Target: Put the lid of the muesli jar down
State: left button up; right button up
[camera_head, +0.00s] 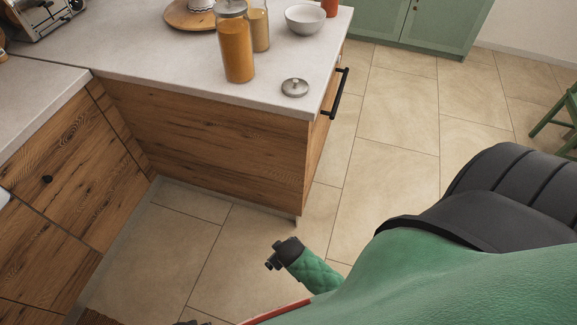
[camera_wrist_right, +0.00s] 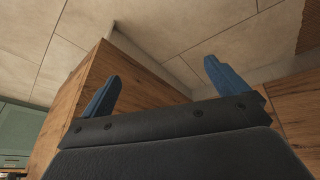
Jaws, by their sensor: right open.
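A round metal lid (camera_head: 295,88) with a small knob lies knob up on the light countertop (camera_head: 170,75), near its right front corner. A tall glass jar with orange-yellow contents (camera_head: 238,55) stands left of it, with a metal lid on top. A second glass jar with paler contents (camera_head: 259,28) stands just behind; its top is hard to make out. I cannot tell which one is the muesli jar. My right gripper (camera_wrist_right: 163,86) is open with nothing between its blue fingers, beside wooden cabinet panels in the wrist view. My left gripper does not show.
A white bowl (camera_head: 306,19), a red item (camera_head: 330,8) and a round wooden board (camera_head: 192,14) stand farther back on the counter. A black handle (camera_head: 341,92) juts from the counter's right side. Tiled floor (camera_head: 395,105) is open to the right; a green stool (camera_head: 557,120) stands at the edge.

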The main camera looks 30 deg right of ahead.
jog(key=s+a+f+g, duration=0.2)
jog(key=s+g, duration=0.1)
jog(key=s, duration=0.6)
jog(key=shift+s+a+f+m+y, duration=0.25)
jog(key=shift+a+f+m+y, duration=0.05)
jog(key=shift+f+m+y, duration=0.1)
